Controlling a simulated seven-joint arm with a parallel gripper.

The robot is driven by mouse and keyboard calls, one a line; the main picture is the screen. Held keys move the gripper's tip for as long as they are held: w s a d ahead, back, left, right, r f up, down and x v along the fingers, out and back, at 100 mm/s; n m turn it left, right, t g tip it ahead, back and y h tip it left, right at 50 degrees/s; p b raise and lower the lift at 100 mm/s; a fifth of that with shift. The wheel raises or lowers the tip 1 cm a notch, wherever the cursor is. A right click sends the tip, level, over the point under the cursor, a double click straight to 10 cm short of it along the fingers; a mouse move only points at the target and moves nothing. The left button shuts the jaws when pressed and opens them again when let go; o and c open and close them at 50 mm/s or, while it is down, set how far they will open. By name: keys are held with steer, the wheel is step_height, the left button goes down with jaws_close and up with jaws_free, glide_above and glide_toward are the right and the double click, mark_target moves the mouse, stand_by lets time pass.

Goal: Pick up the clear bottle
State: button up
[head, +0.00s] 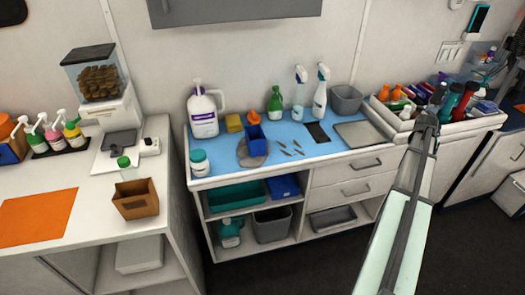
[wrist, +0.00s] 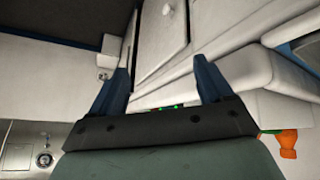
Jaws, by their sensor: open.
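A clear bottle with a green cap (head: 126,169) stands on the left counter in the head view. A brown open box in front of it hides its lower part. Two pale spray bottles (head: 320,97) stand at the back of the blue-topped counter; I cannot tell how clear they are. My gripper (head: 438,98) is at the right in the head view, over the tray of bottles and far from the green-capped bottle. In the wrist view my gripper (wrist: 161,78) has its two blue fingers spread, with nothing held between them.
The brown box (head: 135,199) stands close to the green-capped bottle. A white jug (head: 203,112) stands on the blue-topped counter.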

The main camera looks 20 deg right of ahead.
steer(key=w+a+r+n+t, duration=0.1)
steer(key=w+a+r, duration=0.2)
steer(key=w+a, duration=0.3)
steer(key=w+a+r+n+y, duration=0.1)
steer(key=w+a+r, duration=0.3)
steer(key=a, duration=0.3)
steer(key=w+a+r+n+t, duration=0.1)
steer(key=w+a+r+n, duration=0.15)
steer(key=w+a, duration=0.4)
steer(key=w+a+r+n+t+y, duration=0.1)
steer(key=w+a+r+n+y, duration=0.15)
steer(key=a, duration=1.25)
steer(key=w+a+r+n+y, duration=0.1)
steer(key=w+a+r, duration=0.25)
steer(key=a, duration=1.05)
steer(key=n+g+y, duration=0.3)
steer(key=n+y, duration=0.2)
steer(key=n, duration=0.6)
glide_toward(123, 160)
steer(key=x, duration=0.7)
steer(key=shift+s+a, duration=0.1)
steer(key=shift+s, duration=0.3)
steer(key=shift+t, duration=0.3)
steer(key=shift+w+x, duration=0.15)
steer(key=shift+x, duration=1.15)
steer(key=shift+w+x, duration=0.1)
steer(key=shift+x, duration=1.2)
steer(key=c, duration=1.4)
